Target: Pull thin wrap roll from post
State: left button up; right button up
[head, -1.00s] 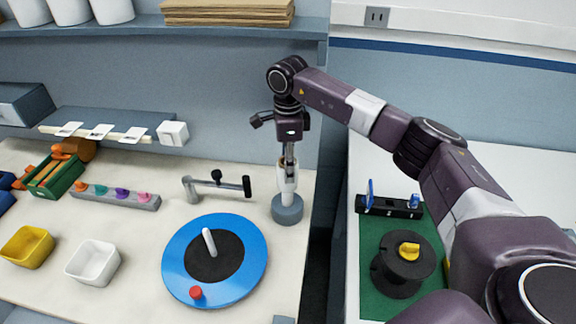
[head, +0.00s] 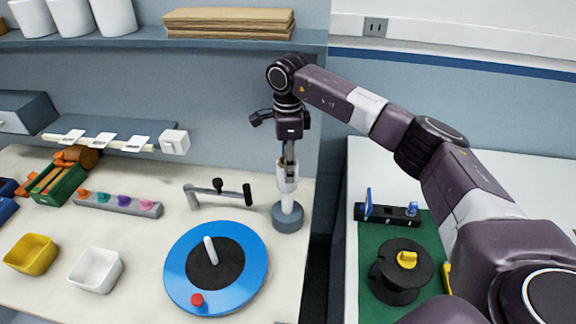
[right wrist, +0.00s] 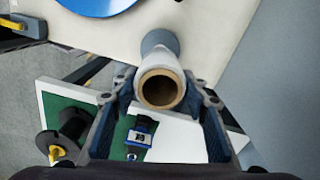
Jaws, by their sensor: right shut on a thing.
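The thin wrap roll (head: 287,182) is a narrow white tube, upright at the right edge of the workbench. My right gripper (head: 288,158) points down and is shut on its upper part. In the right wrist view the roll's open end with its brown core (right wrist: 161,88) sits between the two fingers of my right gripper (right wrist: 165,98). A pale length of post shows below the roll, above the round grey post base (head: 287,218). I cannot tell how much of the post is still inside the roll. My left gripper is not in view.
A blue turntable (head: 187,284) with an upright white peg lies left of the post. A handled bar (head: 220,190) stands behind it. On the right table are a green mat (head: 371,238), a black spool (head: 401,271) and a black fixture (head: 389,214). A gap separates the tables.

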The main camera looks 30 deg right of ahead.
jog(key=shift+r, duration=0.15)
jog(key=shift+r+p, duration=0.75)
jog(key=shift+r, duration=0.4)
notch_tip(320, 180, up, 4)
jog(key=shift+p, duration=1.15)
jog(key=shift+f, duration=0.1)
